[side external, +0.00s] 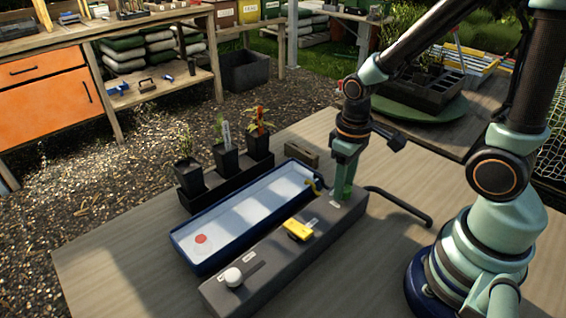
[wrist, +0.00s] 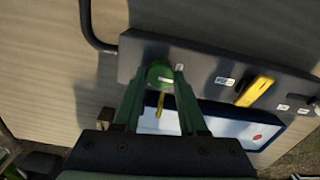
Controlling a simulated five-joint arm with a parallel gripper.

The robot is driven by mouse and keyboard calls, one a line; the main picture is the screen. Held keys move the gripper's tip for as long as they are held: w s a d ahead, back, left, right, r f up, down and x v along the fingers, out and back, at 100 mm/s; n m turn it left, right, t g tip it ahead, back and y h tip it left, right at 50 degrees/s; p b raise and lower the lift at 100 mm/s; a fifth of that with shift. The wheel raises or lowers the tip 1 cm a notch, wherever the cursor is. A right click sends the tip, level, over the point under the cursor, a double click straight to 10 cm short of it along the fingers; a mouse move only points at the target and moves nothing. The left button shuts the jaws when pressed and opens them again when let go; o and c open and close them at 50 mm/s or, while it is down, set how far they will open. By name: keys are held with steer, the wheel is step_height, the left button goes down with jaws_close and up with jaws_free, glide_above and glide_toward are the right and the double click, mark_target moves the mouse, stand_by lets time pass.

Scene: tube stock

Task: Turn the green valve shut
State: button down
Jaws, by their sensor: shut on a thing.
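The green valve (wrist: 160,76) is a round knob at one end of a dark grey block (side external: 262,258). In the wrist view it sits between the fingertips of my gripper (wrist: 162,78). In the side view my gripper (side external: 346,178) points down over the block's far end and hides most of the valve. The gripper is shut on the valve. A yellow valve (wrist: 255,91) sits farther along the block and also shows in the side view (side external: 298,230). A white knob (side external: 233,277) is at the block's near end.
A blue-rimmed water tray (side external: 180,245) with a red disc (side external: 201,239) lies beside the block. Potted plants (side external: 228,163) stand in a black holder behind it. A dark pipe (side external: 400,204) runs from the block's far end across the table. The table's front left is clear.

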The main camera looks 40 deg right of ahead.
steer(key=m, duration=0.8)
steer(key=shift+m, duration=0.3)
steer(key=m, duration=0.4)
steer(key=shift+d+m, duration=0.1)
steer(key=shift+m, duration=0.2)
steer(key=shift+r+m, duration=0.1)
steer(key=shift+m, duration=1.8)
steer(key=shift+c, duration=2.2)
jaws_free()
